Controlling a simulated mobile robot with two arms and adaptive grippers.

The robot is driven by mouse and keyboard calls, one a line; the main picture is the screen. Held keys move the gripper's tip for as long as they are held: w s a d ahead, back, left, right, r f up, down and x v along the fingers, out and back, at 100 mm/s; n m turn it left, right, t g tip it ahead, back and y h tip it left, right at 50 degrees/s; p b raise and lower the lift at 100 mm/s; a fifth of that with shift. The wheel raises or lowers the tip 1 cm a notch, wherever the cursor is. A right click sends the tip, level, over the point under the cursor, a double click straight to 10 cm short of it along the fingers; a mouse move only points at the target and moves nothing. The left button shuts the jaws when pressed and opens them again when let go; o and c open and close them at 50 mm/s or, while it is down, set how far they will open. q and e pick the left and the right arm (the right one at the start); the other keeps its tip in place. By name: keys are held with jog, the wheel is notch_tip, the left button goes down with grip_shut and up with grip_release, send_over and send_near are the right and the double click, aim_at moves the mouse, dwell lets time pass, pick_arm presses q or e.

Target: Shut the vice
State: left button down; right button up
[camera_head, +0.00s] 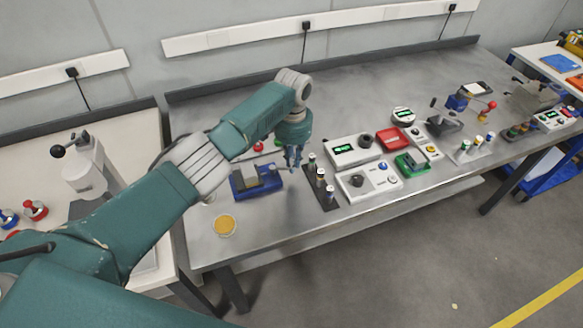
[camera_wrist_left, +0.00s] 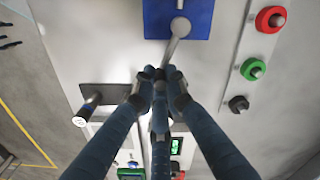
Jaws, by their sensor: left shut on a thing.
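The vice (camera_head: 258,182) is blue with grey jaws and sits on the grey workbench, near its left front part. In the left wrist view the blue base (camera_wrist_left: 200,14) shows at the top, with a grey handle (camera_wrist_left: 178,35) running down from it. My left gripper (camera_head: 293,163) points down just right of the vice. In the wrist view its fingers (camera_wrist_left: 164,80) are closed around the lower end of the handle. The jaw gap of the vice cannot be judged clearly. My right gripper is not in view.
A dark rack with upright cylinders (camera_head: 321,182) stands just right of my gripper. Control boxes (camera_head: 355,150) and a red case (camera_head: 391,138) lie farther right. In the wrist view, red (camera_wrist_left: 270,20) and green (camera_wrist_left: 253,69) knobs stand beside the vice. A yellow disc (camera_head: 225,225) lies in front.

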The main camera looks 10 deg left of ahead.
pick_arm(q)
jog(key=shift+w+a+f+n+b, duration=0.1)
jog(key=shift+w+f+n+b, duration=0.2)
jog(key=shift+n, duration=0.35)
jog(key=shift+w+a+f+n+b, duration=0.1)
jog(key=shift+n+b, duration=0.25)
jog(key=shift+n, duration=0.3)
jog(key=c, duration=1.8)
grip_release()
jog(key=shift+o, duration=0.2)
jog(key=shift+w, duration=0.3)
jog(key=shift+r, duration=0.15)
notch_tip(320, 180, up, 12)
